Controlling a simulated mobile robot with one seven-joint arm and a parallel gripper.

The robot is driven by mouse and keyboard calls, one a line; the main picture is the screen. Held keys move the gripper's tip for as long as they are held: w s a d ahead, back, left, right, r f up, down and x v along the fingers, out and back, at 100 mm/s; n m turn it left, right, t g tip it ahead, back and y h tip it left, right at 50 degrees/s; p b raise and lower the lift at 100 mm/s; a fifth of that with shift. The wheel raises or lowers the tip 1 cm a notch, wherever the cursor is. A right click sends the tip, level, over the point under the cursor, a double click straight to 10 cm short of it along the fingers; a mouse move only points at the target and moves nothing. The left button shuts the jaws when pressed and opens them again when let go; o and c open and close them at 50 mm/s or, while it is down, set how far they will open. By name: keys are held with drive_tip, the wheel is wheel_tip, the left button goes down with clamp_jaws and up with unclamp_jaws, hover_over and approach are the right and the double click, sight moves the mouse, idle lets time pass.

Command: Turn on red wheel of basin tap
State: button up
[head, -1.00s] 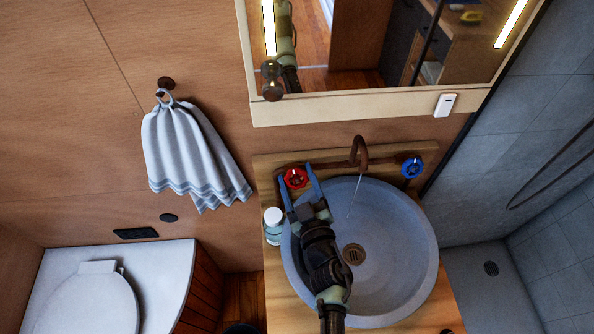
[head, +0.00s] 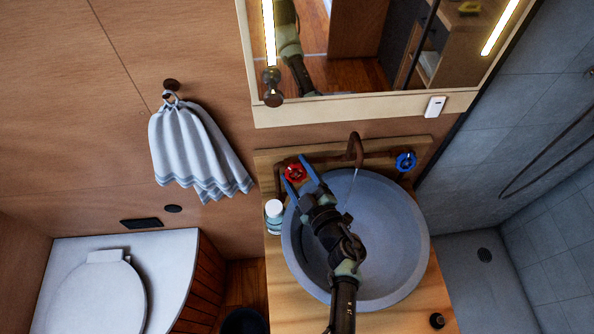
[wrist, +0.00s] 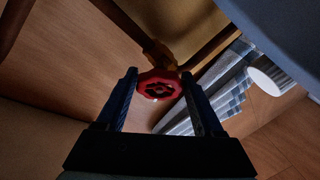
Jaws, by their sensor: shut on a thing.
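The red wheel (head: 295,172) sits on the left end of the copper tap pipe above the round grey basin (head: 412,240). My gripper (head: 297,178) reaches over the basin from below, with its blue fingers at the red wheel. In the wrist view the red wheel (wrist: 160,85) lies between the tips of the two fingers (wrist: 160,92), which are shut on its sides. The copper tap spout (head: 356,148) stands at the back of the basin, and a thin stream of water shows below it. The blue wheel (head: 405,162) is at the right end of the pipe.
A small white-capped bottle (head: 274,214) stands just left of the basin, close to my arm. A striped towel (head: 195,150) hangs on the wall at left. A mirror (head: 370,50) is above the tap. A dark small object (head: 437,320) is at the counter's front right.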

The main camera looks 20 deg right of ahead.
drive_tip(key=o, duration=1.4)
drive_tip(key=shift+c, duration=0.2)
drive_tip(key=s+r, duration=0.1)
drive_tip(key=s, duration=1.2)
drive_tip(key=shift+d+r, duration=0.3)
drive_tip(key=shift+d, duration=0.05)
drive_tip(key=shift+w, duration=0.1)
